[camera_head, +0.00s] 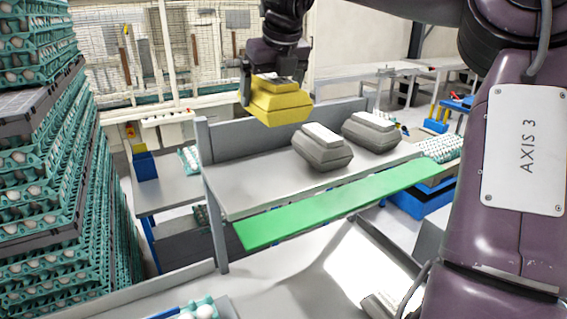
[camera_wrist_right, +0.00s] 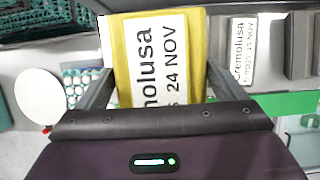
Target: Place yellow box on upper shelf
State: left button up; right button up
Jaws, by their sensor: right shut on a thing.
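The yellow box (camera_head: 280,106) is an egg carton with a white label. My right gripper (camera_head: 268,80) is shut on it and holds it in the air above the left part of the grey shelf (camera_head: 240,190). In the right wrist view the yellow box (camera_wrist_right: 122,60) sits between the two fingers of the gripper (camera_wrist_right: 158,85), its printed label facing the camera. The shelf has a green front strip (camera_head: 340,205) and a raised back panel. My left gripper is not in view.
Two grey egg boxes (camera_head: 322,150) (camera_head: 371,130) with white labels stand on the shelf, right of the yellow box. The shelf's left part is clear. Tall stacks of teal egg trays (camera_head: 40,190) stand at the left. Egg trays (camera_head: 440,149) lie beyond the shelf's right end.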

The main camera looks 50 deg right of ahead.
jog(key=f, duration=0.5)
jog(key=f+p, duration=0.1)
jog(key=f, duration=0.4)
jog(key=shift+w+d+f, duration=0.1)
jog(key=shift+w+f, duration=0.1)
jog(key=shift+f, duration=0.15)
notch_tip(320, 180, down, 4)
jog(key=shift+s+r+p, duration=0.1)
jog(key=shift+r+p, duration=0.05)
jog(key=shift+p, duration=0.65)
jog(key=shift+f, duration=0.45)
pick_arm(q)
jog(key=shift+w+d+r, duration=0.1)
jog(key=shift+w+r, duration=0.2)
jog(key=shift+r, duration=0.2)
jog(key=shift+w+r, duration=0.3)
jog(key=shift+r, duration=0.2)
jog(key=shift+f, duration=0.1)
pick_arm(e)
jog(key=o, duration=1)
jog(key=shift+f, duration=0.1)
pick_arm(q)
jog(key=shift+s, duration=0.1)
pick_arm(e)
jog(key=shift+o, duration=0.2)
